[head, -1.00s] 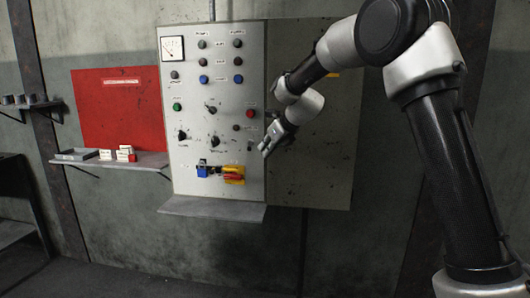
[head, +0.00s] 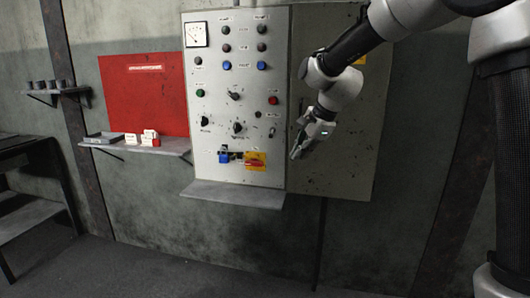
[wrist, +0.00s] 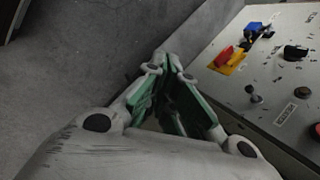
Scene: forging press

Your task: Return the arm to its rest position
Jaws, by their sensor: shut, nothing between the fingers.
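My arm reaches in from the right in the head view. My gripper (head: 296,153) points down in front of the open cabinet door, right of the control panel (head: 212,110). It also shows in the wrist view (wrist: 168,62), where its green-padded fingers meet at the tips. It is shut and empty, and apart from the panel. The panel carries a gauge (head: 196,35), lamps, knobs and a red switch handle on a yellow plate (head: 255,161) low down. The red handle also shows in the wrist view (wrist: 224,57), with a blue lock-like part (wrist: 254,27) beside it.
A grey ledge (head: 232,195) juts out below the panel. A wall shelf (head: 172,147) holds a tray and small white and red items under a red board (head: 143,95). Another small shelf (head: 58,90) with dark cups is at far left. The floor in front is clear.

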